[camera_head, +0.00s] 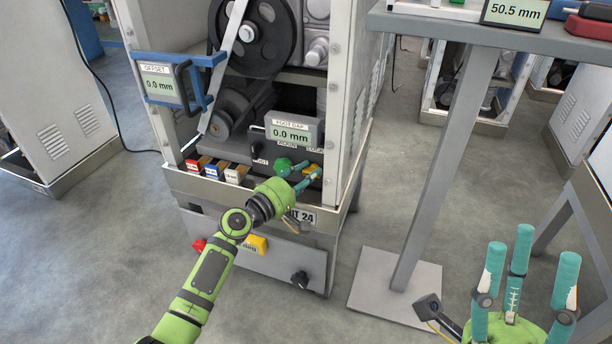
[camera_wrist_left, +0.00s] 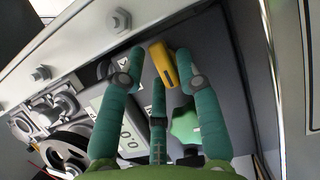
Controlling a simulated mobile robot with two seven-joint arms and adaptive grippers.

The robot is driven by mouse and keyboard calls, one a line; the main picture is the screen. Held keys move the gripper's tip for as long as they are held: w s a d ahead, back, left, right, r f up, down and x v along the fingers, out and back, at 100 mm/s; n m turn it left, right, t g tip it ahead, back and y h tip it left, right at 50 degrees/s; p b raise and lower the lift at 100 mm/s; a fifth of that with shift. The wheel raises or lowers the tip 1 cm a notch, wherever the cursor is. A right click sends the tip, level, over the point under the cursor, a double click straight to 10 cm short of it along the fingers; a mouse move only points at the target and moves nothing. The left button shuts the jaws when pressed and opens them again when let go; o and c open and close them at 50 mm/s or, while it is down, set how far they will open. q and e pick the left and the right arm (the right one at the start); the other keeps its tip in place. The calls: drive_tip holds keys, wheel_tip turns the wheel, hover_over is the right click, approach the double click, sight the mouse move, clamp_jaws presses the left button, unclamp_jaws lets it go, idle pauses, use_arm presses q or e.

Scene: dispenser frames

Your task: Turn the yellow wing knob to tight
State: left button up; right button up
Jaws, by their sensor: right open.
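The yellow wing knob (camera_head: 312,171) is on the machine's front ledge, partly hidden behind my left fingers in the head view. My left gripper (camera_head: 302,176) reaches it from the front. In the left wrist view, the yellow knob (camera_wrist_left: 163,65) lies between the tips of my left gripper (camera_wrist_left: 160,58), its wing slightly tilted. A gap shows on the knob's left side; the right finger is very close to it, and I cannot tell whether they touch. My right gripper (camera_head: 522,262) is open and empty at the lower right, its fingers pointing up.
The FOOT GAP display (camera_head: 291,133) reads 0.0 mm, just behind the knob. A green knob (camera_head: 283,166) is beside my left fingers. The blue-framed OFFSET display (camera_head: 157,85) reads 0.0 mm. Colored blocks (camera_head: 214,170) line the ledge. A table leg (camera_head: 440,165) stands right.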

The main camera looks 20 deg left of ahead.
use_arm(q)
clamp_jaws()
